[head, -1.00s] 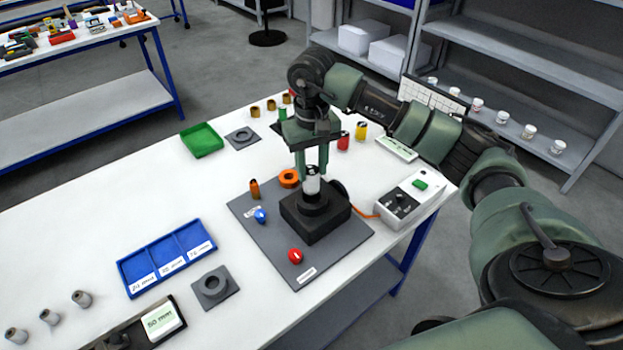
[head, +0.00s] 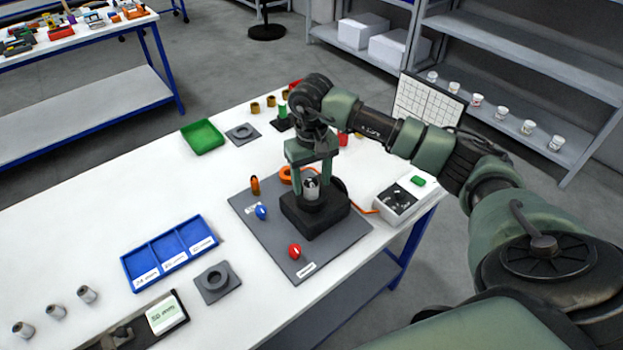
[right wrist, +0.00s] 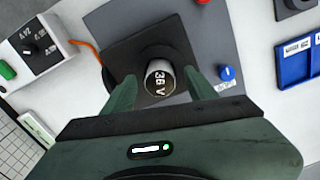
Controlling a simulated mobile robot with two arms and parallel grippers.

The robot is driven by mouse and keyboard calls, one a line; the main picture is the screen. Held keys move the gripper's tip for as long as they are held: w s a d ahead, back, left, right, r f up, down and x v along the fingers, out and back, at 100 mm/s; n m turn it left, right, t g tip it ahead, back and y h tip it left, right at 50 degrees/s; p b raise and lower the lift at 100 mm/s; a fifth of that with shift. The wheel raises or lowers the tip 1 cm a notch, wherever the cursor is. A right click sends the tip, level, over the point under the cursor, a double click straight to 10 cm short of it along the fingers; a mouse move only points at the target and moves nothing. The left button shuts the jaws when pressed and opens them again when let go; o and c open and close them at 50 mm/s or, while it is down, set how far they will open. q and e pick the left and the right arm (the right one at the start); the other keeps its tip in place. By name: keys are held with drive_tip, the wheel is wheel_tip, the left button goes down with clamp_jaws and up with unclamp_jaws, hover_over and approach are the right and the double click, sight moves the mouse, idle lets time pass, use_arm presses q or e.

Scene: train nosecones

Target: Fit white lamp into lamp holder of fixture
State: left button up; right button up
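The white lamp (head: 311,188) stands upright at the top of the black lamp holder (head: 315,215) on the grey fixture plate (head: 335,246). In the right wrist view the lamp (right wrist: 160,78) shows a dark end marked 36 V and pale sides. The holder (right wrist: 133,50) surrounds it there; how deep the lamp sits is hidden. My right gripper (head: 310,178) is over the holder, pointing down. Its fingers (right wrist: 161,92) are open, one on each side of the lamp, with a visible gap to it. My left gripper is not in view.
The plate carries a red knob (head: 294,251), a blue knob (head: 261,212) and an orange-brown post (head: 255,185). A control box (head: 401,201) stands to the right. A blue tray (head: 170,252), a grey ring base (head: 212,283) and small grey cylinders (head: 87,295) lie to the left.

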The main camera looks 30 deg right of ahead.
sight(311, 184)
drive_tip(key=shift+r, duration=0.25)
wheel_tip(311, 184, up, 12)
drive_tip(key=b, duration=0.4)
drive_tip(key=shift+f, duration=0.2)
